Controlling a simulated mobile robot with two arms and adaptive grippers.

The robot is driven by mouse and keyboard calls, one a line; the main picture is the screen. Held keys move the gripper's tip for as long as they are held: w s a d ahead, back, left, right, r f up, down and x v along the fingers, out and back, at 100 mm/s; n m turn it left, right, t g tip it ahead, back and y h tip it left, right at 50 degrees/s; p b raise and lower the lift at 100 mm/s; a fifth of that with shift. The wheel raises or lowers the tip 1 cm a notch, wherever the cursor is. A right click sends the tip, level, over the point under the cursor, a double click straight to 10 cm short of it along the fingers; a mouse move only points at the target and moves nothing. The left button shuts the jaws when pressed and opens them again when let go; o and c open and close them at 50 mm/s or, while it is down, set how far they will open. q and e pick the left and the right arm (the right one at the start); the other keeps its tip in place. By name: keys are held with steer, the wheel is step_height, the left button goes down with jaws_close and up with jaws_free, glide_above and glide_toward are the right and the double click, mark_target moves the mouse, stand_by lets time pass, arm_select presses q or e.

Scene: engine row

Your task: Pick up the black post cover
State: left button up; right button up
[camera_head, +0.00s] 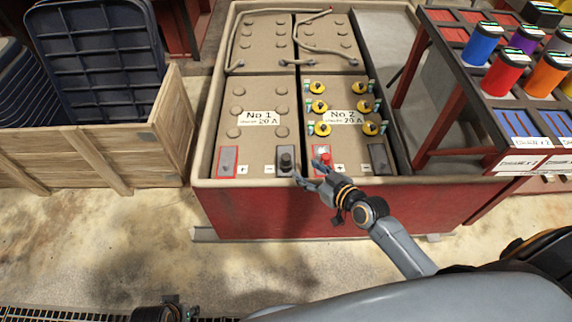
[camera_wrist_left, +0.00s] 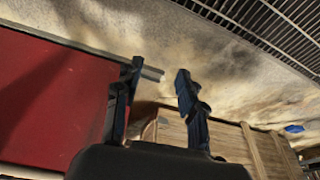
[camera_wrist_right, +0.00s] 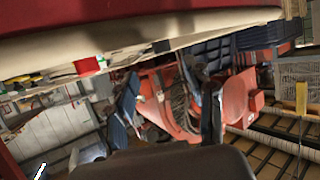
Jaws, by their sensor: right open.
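The black post cover (camera_head: 286,160) stands upright on a grey pad at the front right corner of the No 1 battery (camera_head: 240,170). My right gripper (camera_head: 308,176) is open and empty, just right of and nearer than the black cover, over the red case's front edge. A red post cover (camera_head: 325,160) stands behind it on the No 2 battery (camera_head: 345,142). In the right wrist view the fingers (camera_wrist_right: 168,88) are spread, with a small dark shape beyond them that I cannot name surely. My left gripper (camera_wrist_left: 158,70) is open and empty, low beside the red case.
The red case (camera_head: 300,212) holds both batteries; its raised rim runs along the front. Cables (camera_head: 310,52) lie on the rear batteries. A wooden crate (camera_head: 80,160) with dark blue bins stands left. A rack (camera_head: 470,100) of coloured cylinders stands right. The floor in front is partly clear.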

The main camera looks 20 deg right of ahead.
mark_target(289, 160)
steer(key=b+x, duration=0.1)
steer(key=x, duration=0.4)
steer(key=b+x, duration=0.1)
steer(key=x, duration=0.4)
steer(key=shift+a, duration=0.25)
steer(key=shift+w+a+f, duration=0.1)
steer(key=shift+w+f, duration=0.05)
steer(key=shift+w, duration=0.25)
arm_select(q)
steer(key=w+v, duration=0.2)
steer(key=v, duration=0.7)
steer(key=shift+r+t, duration=0.3)
steer(key=shift+r, duration=0.15)
arm_select(e)
jaws_close()
